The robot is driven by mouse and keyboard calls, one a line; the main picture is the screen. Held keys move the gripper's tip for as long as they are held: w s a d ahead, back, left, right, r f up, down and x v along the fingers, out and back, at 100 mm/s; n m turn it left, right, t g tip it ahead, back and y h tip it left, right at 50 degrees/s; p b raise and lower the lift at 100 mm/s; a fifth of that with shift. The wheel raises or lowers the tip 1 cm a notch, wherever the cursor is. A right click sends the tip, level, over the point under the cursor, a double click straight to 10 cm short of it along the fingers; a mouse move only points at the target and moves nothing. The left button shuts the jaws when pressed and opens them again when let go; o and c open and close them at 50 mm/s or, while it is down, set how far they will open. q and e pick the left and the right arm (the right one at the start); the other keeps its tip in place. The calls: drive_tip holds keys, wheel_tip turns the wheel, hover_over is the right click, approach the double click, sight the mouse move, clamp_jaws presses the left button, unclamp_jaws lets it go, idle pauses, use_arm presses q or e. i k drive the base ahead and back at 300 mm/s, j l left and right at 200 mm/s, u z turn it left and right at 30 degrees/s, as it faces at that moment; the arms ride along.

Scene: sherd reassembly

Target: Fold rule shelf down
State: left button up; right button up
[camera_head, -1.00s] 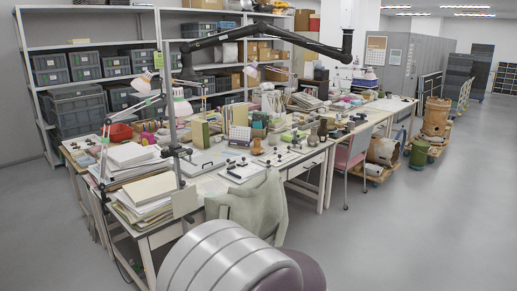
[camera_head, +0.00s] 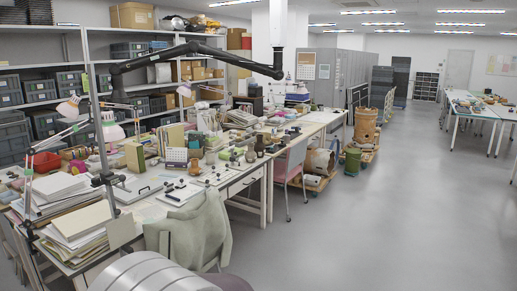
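I cannot make out a rule shelf in the camera head view. A long row of cluttered worktables (camera_head: 240,182) runs from the lower left toward the back. It carries paper stacks (camera_head: 75,225), boards, small pots and lamps. Grey metal shelving (camera_head: 85,45) with dark bins stands behind the tables. Neither of my grippers is in view.
A chair (camera_head: 290,165) with a pinkish seat stands at the tables' right side. Large pots (camera_head: 365,125) sit on low dollies beyond it. A draped cloth (camera_head: 190,235) and a ribbed silver object (camera_head: 150,275) are close in front. The grey floor (camera_head: 400,230) at right is clear.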

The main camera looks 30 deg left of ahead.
sight(122, 230)
drive_tip(key=u, duration=2.1)
drive_tip(key=i+j, duration=0.1)
drive_tip(key=i, duration=0.5)
drive_tip(key=i+z, duration=0.1)
drive_tip(key=i, duration=0.45)
drive_tip(key=i+j, duration=0.15)
drive_tip(key=i, duration=0.45)
drive_tip(key=z, duration=0.05)
